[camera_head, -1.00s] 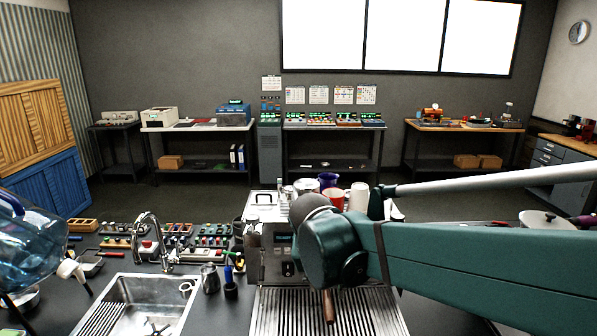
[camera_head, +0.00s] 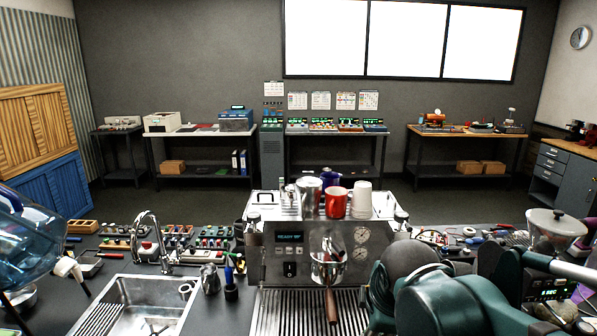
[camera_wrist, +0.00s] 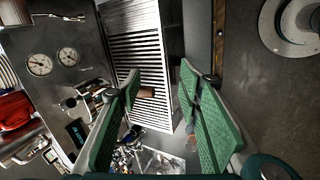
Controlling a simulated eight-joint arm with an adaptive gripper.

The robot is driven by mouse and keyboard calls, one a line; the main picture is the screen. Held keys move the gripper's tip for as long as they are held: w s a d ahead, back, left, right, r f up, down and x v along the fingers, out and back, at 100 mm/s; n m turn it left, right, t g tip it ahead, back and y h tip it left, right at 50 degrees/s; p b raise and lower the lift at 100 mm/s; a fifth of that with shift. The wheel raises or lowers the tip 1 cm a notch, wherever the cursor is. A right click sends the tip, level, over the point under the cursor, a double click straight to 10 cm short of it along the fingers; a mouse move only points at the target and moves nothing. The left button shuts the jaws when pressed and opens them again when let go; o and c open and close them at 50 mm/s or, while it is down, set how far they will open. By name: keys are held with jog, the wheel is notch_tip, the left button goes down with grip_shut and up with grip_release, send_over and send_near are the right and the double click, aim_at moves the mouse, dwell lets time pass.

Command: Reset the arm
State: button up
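My gripper (camera_wrist: 160,80) shows in the wrist view with its two green fingers spread apart and nothing between them. It is over the front of the espresso machine (camera_head: 272,262), beside the slatted drip tray (camera_wrist: 125,40). The wooden portafilter handle (camera_wrist: 146,92) shows near the left fingertip, with a gap that I cannot judge. In the head view my green arm is folded at the lower right, and the gripper's fingers are not clearly seen there.
Cups, including a red mug (camera_head: 336,202), stand on top of the machine. A grinder (camera_head: 553,232) stands at the right. A sink (camera_head: 130,305) and faucet (camera_head: 150,235) are at the left. Loose tools and parts lie on the counter.

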jog(key=s+d+f+m+b, duration=0.1)
jog(key=s+m, duration=0.3)
jog(key=m, duration=0.4)
jog(key=s+d+f+m+t+b, duration=0.1)
jog(key=s+d+f+m+b, duration=0.1)
jog(key=m, duration=0.6)
jog(key=shift+s+d+f+t+y, duration=0.3)
jog(key=shift+s+d+f, duration=0.6)
jog(key=shift+s+f, duration=0.2)
